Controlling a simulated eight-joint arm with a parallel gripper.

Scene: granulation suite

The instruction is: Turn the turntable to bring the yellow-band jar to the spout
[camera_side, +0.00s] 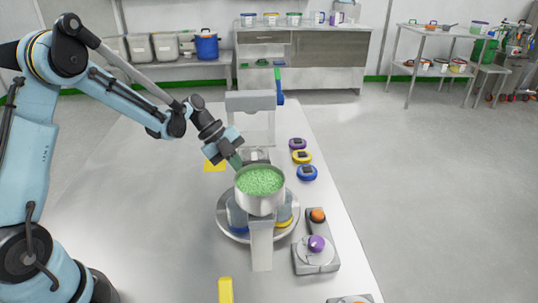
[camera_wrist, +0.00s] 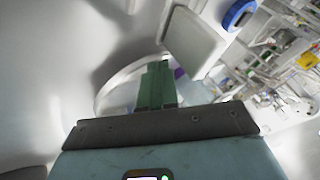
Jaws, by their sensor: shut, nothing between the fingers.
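The round metal turntable (camera_side: 222,222) sits on the white table under a pot of green granules (camera_side: 260,182) on a grey post (camera_side: 261,247). A blue-band jar (camera_side: 236,218) stands on its left side. The yellow-band jar (camera_side: 286,217) stands on its right side, partly hidden by the post and pot. The spout is hidden. My gripper (camera_side: 236,162) is shut and empty, just behind and left of the pot. In the wrist view its green fingers (camera_wrist: 157,80) overlap the turntable rim (camera_wrist: 108,90); contact cannot be told. A purple patch shows beside the fingers.
Purple (camera_side: 297,144), yellow (camera_side: 302,157) and blue (camera_side: 307,173) lid-like discs lie right of the turntable. A grey box (camera_side: 316,262) with orange and purple knobs is at front right. A grey frame (camera_side: 250,101) stands behind. The table's left side is mostly clear.

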